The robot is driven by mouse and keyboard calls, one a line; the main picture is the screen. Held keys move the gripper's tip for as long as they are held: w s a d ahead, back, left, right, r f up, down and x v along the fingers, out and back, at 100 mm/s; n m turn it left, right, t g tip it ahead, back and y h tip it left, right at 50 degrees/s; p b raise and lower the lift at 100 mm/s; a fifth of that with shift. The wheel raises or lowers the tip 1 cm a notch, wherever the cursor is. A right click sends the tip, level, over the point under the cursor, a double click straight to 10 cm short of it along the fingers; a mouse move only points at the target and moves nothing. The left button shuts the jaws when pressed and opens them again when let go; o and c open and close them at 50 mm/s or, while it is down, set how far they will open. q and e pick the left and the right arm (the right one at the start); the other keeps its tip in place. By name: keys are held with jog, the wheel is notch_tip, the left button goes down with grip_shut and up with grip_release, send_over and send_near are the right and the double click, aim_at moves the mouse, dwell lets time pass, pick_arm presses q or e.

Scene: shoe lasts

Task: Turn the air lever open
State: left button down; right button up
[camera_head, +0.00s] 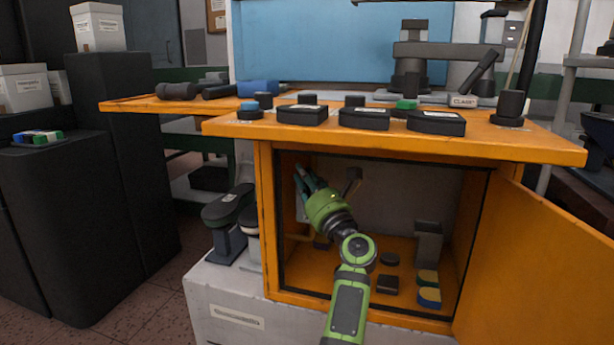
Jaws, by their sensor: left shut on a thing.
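My left gripper (304,180) reaches into the open orange cabinet (263,220), near its inner left wall. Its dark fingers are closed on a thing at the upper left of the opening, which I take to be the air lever. The fingers and the green wrist hide most of it, so I cannot tell its angle. A small dark fitting (352,180) shows just right of the wrist, apart from the fingertips. My right gripper is not in view.
The cabinet door (540,262) stands open at the right. Several small blocks, including a yellow-and-blue one (429,297), lie on the cabinet floor. The orange worktop (400,143) overhangs the opening and bears dark shoe-last parts. Dark cabinets (120,160) stand at the left.

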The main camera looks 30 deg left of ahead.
pick_arm(q)
jog(key=c, duration=1.1)
grip_release()
jog(key=shift+o, duration=0.2)
